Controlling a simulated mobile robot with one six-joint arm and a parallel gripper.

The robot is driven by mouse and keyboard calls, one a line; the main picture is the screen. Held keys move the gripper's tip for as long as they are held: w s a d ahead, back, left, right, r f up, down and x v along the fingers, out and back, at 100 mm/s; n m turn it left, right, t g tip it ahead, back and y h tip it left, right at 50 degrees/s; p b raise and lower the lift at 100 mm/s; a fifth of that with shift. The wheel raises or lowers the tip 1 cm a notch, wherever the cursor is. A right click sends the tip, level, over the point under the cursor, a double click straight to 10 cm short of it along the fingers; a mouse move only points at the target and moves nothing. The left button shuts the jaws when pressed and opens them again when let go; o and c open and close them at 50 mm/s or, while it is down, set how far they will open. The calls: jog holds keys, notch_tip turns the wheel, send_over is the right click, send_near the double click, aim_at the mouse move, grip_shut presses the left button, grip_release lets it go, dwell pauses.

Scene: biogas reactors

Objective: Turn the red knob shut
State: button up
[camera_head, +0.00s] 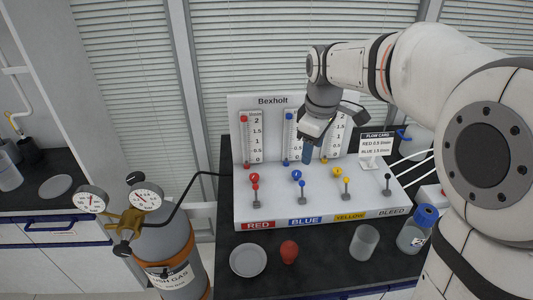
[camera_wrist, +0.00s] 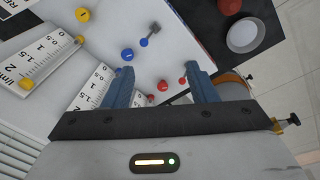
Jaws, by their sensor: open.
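The red knob (camera_head: 254,178) sits on the left of the white Bexholt panel (camera_head: 310,212), above the RED label. A smaller red-topped lever (camera_head: 256,188) stands just in front of it. In the wrist view the red knob (camera_wrist: 162,86) and the red lever (camera_wrist: 183,81) show between my fingertips, farther off than the fingers. My gripper (camera_head: 307,152) hangs over the panel near the blue column, right of the red knob. In the wrist view its two blue fingers (camera_wrist: 163,82) are apart, with nothing held.
A blue knob (camera_head: 297,174) and a yellow knob (camera_head: 337,171) stand right of the red one. Upright flow scales (camera_head: 250,137) rise behind. A gas bottle (camera_head: 170,255) with gauges stands left. A dish (camera_head: 248,260), red bulb (camera_head: 289,252) and beaker (camera_head: 364,242) lie in front.

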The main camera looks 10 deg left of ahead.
jog(key=w+a+f+n+b, duration=0.2)
jog(key=w+a+f+n, duration=0.25)
jog(key=w+a, duration=0.2)
jog(key=n+g+b, duration=0.1)
jog(key=n+g, duration=0.1)
jog(key=n, duration=0.4)
send_over(254, 175)
notch_tip(254, 175, down, 8)
jog(key=shift+s+d+f, duration=0.1)
jog(key=shift+s+f, duration=0.05)
jog(key=shift+f, duration=0.35)
notch_tip(254, 175, down, 7)
jog(key=shift+f, duration=0.1)
